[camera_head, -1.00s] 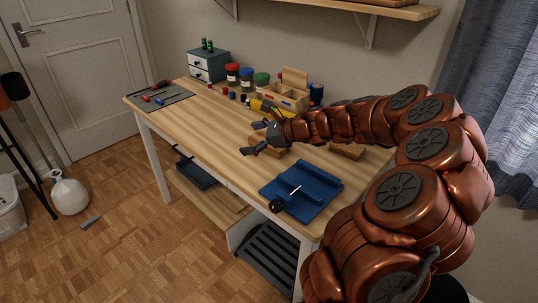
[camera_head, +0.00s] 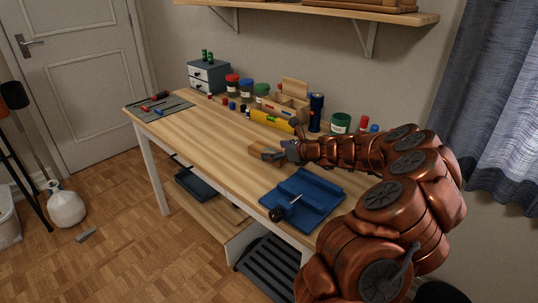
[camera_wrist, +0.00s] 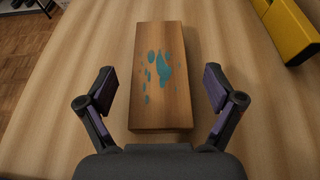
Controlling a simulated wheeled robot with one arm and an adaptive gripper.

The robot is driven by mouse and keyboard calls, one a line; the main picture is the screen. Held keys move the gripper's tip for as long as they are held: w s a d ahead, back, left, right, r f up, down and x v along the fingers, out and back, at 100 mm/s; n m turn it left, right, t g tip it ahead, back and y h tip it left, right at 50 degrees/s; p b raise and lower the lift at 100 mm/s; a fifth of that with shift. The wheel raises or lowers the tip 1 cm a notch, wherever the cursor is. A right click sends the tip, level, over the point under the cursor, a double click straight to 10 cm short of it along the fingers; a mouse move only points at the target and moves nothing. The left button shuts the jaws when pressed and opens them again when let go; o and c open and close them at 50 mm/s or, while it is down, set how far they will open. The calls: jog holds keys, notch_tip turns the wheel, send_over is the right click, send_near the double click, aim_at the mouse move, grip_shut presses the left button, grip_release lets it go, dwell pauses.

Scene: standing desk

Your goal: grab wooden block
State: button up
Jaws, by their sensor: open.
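A wooden block (camera_wrist: 160,108) with teal paint stains lies flat on the wooden desk, shown in the wrist view. Its near end lies between the two fingers of my gripper (camera_wrist: 160,95), with a gap on each side, and its far end points away from me. My gripper is open and holds nothing. In the head view the block (camera_head: 262,145) sits just left of my gripper (camera_head: 272,155), which partly covers it. I cannot tell how high the fingers are above the desk.
Jars and a wooden organizer (camera_head: 287,103) line the back. The desk's left middle is clear.

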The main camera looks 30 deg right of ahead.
aim_at(271, 150)
jog(key=shift+x, duration=1.55)
jog(key=c, duration=1.3)
